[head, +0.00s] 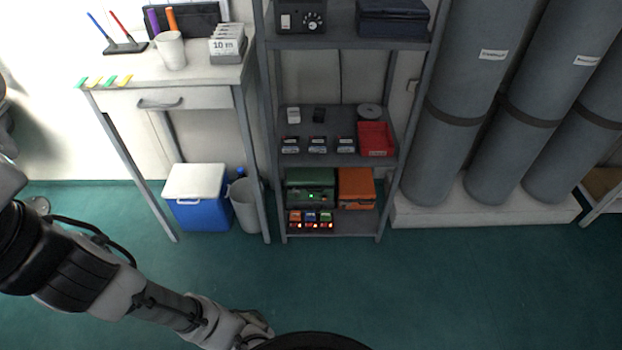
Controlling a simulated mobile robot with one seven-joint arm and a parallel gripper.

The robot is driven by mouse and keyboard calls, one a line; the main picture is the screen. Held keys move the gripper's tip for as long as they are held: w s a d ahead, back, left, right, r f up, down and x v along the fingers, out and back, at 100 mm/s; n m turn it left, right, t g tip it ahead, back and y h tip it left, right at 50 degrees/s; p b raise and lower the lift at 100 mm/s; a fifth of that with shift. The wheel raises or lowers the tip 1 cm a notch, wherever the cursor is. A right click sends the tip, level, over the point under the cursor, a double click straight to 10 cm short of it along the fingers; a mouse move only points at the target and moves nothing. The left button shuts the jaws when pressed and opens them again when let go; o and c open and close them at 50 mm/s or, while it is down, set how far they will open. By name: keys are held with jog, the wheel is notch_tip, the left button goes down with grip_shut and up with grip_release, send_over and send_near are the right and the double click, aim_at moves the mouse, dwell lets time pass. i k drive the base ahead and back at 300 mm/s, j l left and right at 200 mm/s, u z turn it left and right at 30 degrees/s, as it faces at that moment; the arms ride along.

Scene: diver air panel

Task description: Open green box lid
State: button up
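A dark green box (310,191) with a small lit green light sits on the lower shelf of the grey rack, left of an orange box. Its lid looks shut, though the shelf above partly hides its top. My arm reaches in from the left edge, low in the picture, well apart from the rack. My gripper (256,333) is at the bottom, over the floor, partly hidden by a dark round shape. I cannot make out its fingers.
An orange box (356,187) stands right beside the green box. Small lit units (311,219) sit in front below it. A blue cooler (196,196) and a bin (246,203) stand left of the rack. Grey cylinders (470,100) stand right. The green floor (330,275) in front is clear.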

aim_at(306, 178)
jog(key=i+l, duration=0.35)
jog(key=l, duration=0.15)
jog(key=i+l, duration=0.3)
jog(key=l, duration=0.15)
jog(key=i+l+u, duration=0.1)
jog(key=i+l, duration=0.25)
jog(key=l, duration=0.15)
